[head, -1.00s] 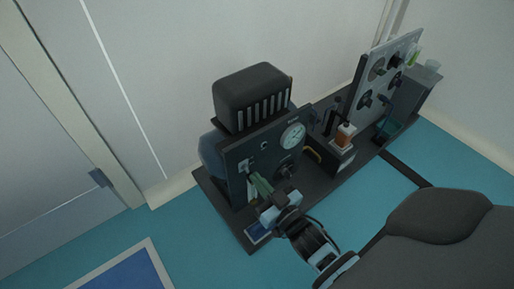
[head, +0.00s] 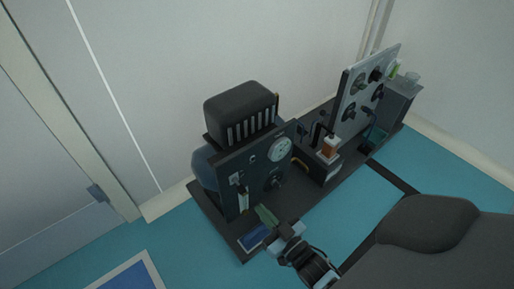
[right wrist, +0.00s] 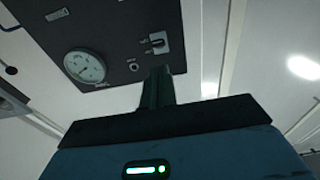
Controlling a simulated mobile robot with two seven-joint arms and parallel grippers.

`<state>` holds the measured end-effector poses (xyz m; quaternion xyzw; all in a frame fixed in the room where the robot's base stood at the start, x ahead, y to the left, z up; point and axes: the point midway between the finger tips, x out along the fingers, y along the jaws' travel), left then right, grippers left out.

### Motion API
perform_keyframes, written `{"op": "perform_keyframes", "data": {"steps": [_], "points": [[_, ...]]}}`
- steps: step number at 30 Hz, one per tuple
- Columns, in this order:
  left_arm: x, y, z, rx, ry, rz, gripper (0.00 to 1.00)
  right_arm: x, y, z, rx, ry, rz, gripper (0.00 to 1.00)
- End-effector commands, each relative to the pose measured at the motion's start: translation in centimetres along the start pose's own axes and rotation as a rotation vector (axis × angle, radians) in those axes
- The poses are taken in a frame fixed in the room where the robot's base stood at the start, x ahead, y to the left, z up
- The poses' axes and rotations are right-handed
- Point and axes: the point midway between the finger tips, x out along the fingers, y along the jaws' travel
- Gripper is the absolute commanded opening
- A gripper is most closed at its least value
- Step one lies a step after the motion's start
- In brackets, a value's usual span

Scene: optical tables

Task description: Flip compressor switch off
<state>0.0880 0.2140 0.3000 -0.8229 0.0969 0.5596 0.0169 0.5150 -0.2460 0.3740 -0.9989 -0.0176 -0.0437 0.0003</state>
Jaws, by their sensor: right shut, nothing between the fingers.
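The compressor (head: 262,160) is a dark unit with a black ribbed top and a black front panel, standing on a dark base at the wall. A round white gauge (head: 279,149) is on the panel, and a small switch on a pale plate (head: 236,178) is at the panel's left. The right wrist view shows the switch plate (right wrist: 157,43) beyond the fingertips; I cannot tell its on or off position. My right gripper (head: 265,214), with green fingers, is shut and empty, in front of the panel and apart from it. My left gripper is out of view.
A small unit with an orange-brown bottle (head: 329,146) stands right of the compressor. A grey panel with several black knobs (head: 347,104) stands further right. Blue floor is open at the front left.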

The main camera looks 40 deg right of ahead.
Motion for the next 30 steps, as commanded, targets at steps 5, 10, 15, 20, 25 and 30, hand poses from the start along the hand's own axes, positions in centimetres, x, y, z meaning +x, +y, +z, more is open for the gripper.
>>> {"op": "perform_keyframes", "data": {"steps": [5, 10, 15, 20, 25, 30], "points": [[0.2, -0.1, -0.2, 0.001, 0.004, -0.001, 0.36, -1.6, 0.0, 1.6, 0.001, -0.001, 0.000, 0.00], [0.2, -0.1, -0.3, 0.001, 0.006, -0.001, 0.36, -2.1, 0.0, 2.0, 0.000, 0.001, 0.000, 0.00], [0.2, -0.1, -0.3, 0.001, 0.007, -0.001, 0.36, -2.2, 0.0, 2.1, 0.000, 0.001, 0.000, 0.00], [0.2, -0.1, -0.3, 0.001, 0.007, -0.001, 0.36, -2.1, 0.0, 2.1, 0.000, 0.001, 0.000, 0.00], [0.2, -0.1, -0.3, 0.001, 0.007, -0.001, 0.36, -2.1, 0.0, 2.0, 0.000, 0.001, 0.000, 0.00], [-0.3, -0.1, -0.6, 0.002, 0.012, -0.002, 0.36, -2.0, 0.0, 1.3, 0.000, 0.006, 0.000, 0.00]]}}
